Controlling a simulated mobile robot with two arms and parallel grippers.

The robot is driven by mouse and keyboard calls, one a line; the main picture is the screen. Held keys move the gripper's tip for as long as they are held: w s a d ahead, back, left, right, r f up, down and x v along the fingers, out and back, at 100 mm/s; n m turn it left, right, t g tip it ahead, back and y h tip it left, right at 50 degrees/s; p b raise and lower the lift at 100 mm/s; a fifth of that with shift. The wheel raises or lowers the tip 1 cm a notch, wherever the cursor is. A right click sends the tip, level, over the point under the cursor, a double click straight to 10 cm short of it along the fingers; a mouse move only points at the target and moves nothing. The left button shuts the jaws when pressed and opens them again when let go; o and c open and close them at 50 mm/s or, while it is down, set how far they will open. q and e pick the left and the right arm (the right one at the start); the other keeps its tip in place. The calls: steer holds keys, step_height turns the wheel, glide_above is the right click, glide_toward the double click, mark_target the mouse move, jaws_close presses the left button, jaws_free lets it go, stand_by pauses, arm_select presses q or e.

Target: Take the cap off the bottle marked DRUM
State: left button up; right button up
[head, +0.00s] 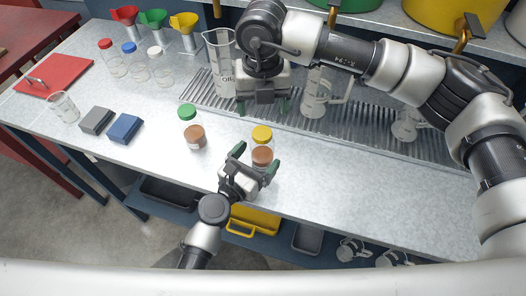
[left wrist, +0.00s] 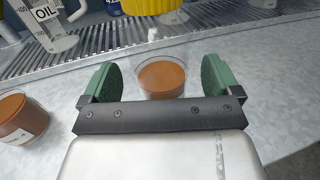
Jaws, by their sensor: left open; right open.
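In the head view, a clear bottle with brown contents (head: 262,156) and a yellow cap (head: 262,133) stands near the front edge of the bench. A second such bottle (head: 194,136) with a green cap (head: 187,112) stands to its left. No DRUM marking is readable on either. My left gripper (head: 254,162) is open, its green fingers on either side of the yellow-capped bottle's lower part. In the left wrist view, the brown contents (left wrist: 162,80) show between the fingers; contact is unclear. My right gripper (head: 263,107) is open and empty, pointing down behind the yellow-capped bottle.
A slatted drain (head: 350,138) runs behind, with an OIL jug (head: 222,65) and a clear jug (head: 316,95) on it. Grey (head: 96,120) and blue (head: 125,128) blocks and a beaker (head: 64,107) stand left. The bench front right is clear.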

arm_select(q)
steer(key=shift+w+d+r, duration=0.1)
steer(key=shift+w+d, duration=0.25)
steer(key=shift+w, duration=0.25)
arm_select(e)
steer(key=shift+s+a+r, duration=0.1)
steer(key=shift+s+a, duration=0.05)
arm_select(q)
steer(key=shift+w+d, duration=0.2)
steer(key=shift+w, duration=0.05)
